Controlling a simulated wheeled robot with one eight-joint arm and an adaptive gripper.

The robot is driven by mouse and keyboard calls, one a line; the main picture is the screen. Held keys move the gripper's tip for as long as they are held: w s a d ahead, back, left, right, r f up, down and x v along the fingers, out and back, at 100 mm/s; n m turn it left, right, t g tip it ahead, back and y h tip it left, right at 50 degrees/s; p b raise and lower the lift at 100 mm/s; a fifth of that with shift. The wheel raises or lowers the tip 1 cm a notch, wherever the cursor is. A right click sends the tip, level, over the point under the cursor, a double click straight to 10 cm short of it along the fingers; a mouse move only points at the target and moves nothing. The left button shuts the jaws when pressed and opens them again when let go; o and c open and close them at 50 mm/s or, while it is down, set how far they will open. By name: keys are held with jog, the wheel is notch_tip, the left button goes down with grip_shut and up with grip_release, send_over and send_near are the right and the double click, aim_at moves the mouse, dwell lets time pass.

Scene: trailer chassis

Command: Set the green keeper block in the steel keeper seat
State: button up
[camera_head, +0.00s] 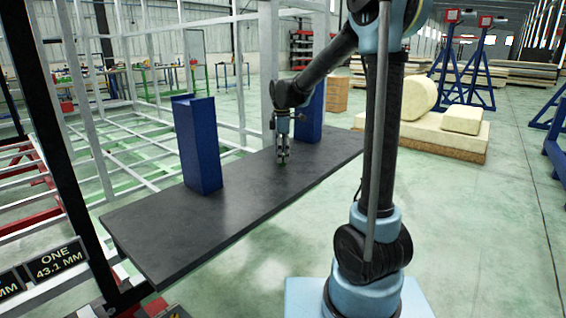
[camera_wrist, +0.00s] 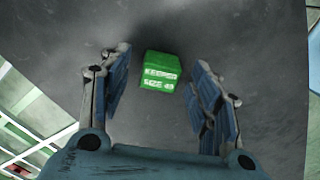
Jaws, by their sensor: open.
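The green keeper block (camera_wrist: 160,71) lies on the dark bench top (camera_wrist: 262,75) in the wrist view, with white lettering that seems to read "KEEPER SIZE 43". My gripper (camera_wrist: 160,85) is open, its two blue-padded fingers apart on either side of the block, with visible gaps between them and it. In the head view my gripper (camera_head: 283,158) points down close to the bench top (camera_head: 220,222); a trace of green shows at its tips, and the block is mostly hidden there. I cannot make out the steel keeper seat for certain in either view.
Two blue uprights stand on the bench, one left (camera_head: 198,145) and one behind my gripper (camera_head: 311,112). A white frame (camera_head: 115,150) stands beyond the bench. A sign reading "ONE 43.1 MM" (camera_head: 55,264) is at lower left. Bare bench top lies between the left upright and my gripper.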

jog(key=c, duration=1.3)
notch_tip(320, 180, up, 10)
jog(key=shift+r, duration=0.1)
